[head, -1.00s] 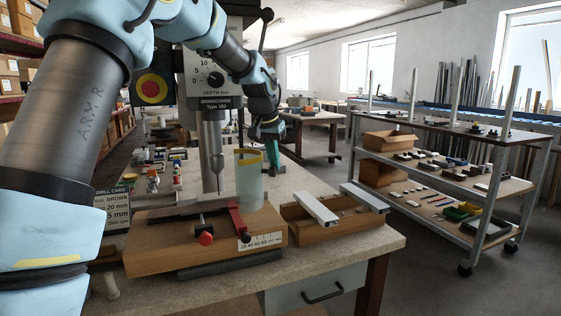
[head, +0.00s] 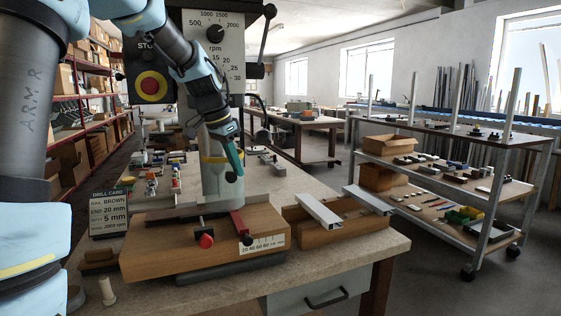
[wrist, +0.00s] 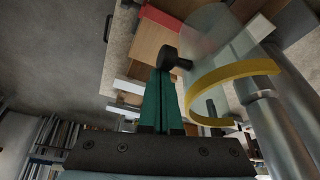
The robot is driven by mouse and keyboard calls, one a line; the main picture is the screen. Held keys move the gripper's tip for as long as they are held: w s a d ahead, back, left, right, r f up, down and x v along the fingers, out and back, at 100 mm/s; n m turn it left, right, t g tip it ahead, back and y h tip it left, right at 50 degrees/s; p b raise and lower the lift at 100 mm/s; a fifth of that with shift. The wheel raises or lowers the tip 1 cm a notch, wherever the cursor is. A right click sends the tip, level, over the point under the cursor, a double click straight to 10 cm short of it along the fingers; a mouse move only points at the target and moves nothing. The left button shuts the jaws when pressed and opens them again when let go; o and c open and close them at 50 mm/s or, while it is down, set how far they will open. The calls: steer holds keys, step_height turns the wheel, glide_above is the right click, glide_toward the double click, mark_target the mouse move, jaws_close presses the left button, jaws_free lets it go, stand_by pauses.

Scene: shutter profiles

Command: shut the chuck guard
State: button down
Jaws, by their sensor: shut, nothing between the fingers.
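The chuck guard (head: 221,182) is a clear curved shield with a yellow top rim. In the head view it stands in front of the drill's chuck, above the wooden drilling board (head: 180,258). The chuck is hidden behind the guard and my arm. In the wrist view the guard (wrist: 232,92) curves beside the steel spindle (wrist: 272,130). My gripper (head: 237,172) points down at the guard's right side. Its green fingers (wrist: 160,76) are shut and empty, with their tips at a black knob (wrist: 169,58) beside the guard; I cannot tell whether they touch.
A red lever (head: 239,223) and red knob (head: 206,241) sit on the board. A wooden tray (head: 318,236) with pale profiles (head: 320,211) lies to the right. The drill card (head: 108,213) stands at left. A shelf trolley (head: 440,190) is farther right.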

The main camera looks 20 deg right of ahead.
steer(key=shift+w+a, duration=0.6)
steer(key=shift+a, duration=0.35)
steer(key=shift+w+a, duration=0.6)
steer(key=shift+a, duration=0.35)
